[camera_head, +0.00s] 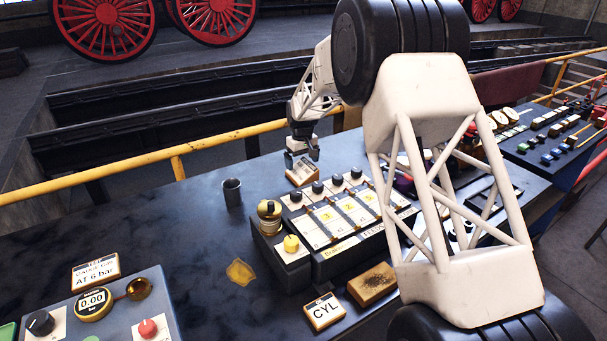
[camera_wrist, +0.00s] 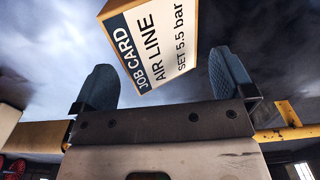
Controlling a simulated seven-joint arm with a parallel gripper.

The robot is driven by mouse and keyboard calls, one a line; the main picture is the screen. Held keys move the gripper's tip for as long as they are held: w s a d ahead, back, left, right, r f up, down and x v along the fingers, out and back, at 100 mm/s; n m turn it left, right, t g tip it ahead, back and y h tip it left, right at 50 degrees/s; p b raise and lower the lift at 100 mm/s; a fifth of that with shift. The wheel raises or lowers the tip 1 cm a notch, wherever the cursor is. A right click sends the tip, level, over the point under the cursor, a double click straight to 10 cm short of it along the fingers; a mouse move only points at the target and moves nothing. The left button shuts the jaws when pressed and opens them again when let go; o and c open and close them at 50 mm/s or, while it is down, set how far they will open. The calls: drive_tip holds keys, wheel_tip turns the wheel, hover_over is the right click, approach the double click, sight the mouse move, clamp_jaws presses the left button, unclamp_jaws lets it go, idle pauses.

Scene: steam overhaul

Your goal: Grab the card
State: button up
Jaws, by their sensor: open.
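The job card (camera_head: 301,172) is a small wooden block with a white face, lying on the dark bench top behind the control panel. In the wrist view the card (camera_wrist: 160,45) reads "JOB CARD AIR LINE SET 5.5 bar" and sits turned at an angle to my fingers; its upper part is cut off by the frame. My gripper (camera_head: 302,158) is open, just above or at the card. In the wrist view my gripper (camera_wrist: 162,82) shows one finger on either side of the card, with gaps visible. I cannot tell the exact height between fingertips and card.
A dark metal cup (camera_head: 232,192) stands left of the card. A panel with knobs and yellow number displays (camera_head: 345,212) lies in front. A CYL card (camera_head: 324,311), a brown block (camera_head: 372,284) and a gauge box (camera_head: 100,320) are nearer. A yellow rail (camera_head: 130,165) runs behind.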

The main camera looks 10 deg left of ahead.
sight(302, 170)
drive_tip(key=shift+f, duration=0.1)
drive_tip(key=shift+s+f, duration=0.1)
drive_tip(key=shift+f, duration=2.4)
drive_tip(key=shift+c, duration=0.2)
drive_tip(key=c, duration=0.7)
